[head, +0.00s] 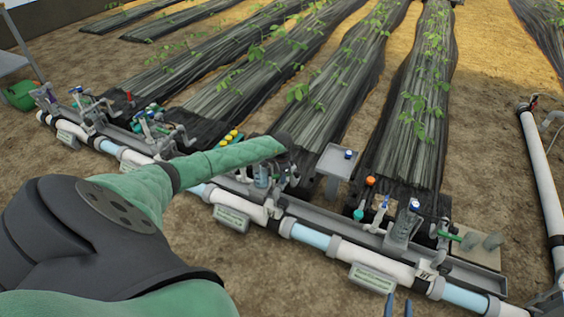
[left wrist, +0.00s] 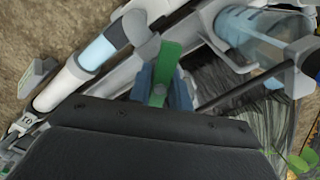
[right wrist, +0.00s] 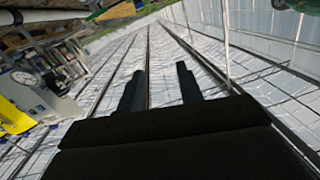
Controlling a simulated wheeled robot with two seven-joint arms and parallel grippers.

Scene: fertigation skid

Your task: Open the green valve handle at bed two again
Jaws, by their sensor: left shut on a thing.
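A green valve handle (left wrist: 168,62) stands between the two fingers of my left gripper (left wrist: 165,92) in the left wrist view. The fingers are shut on it from both sides, and its lower part is partly covered by them. In the head view my left arm reaches across the skid to the fittings, and its dark wrist (head: 284,142) hides most of the handle there. My right gripper (head: 398,308) shows only its fingertips at the bottom edge of the head view. In the right wrist view its fingers (right wrist: 161,90) are apart with nothing between them.
The white pipe (head: 390,263) with clear blue sections runs along the front of the skid. Other fittings include an orange knob (head: 370,181), a clear filter cup (head: 403,226) and a green lever (head: 449,236). A small grey tray (head: 336,160) stands just right of my left wrist.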

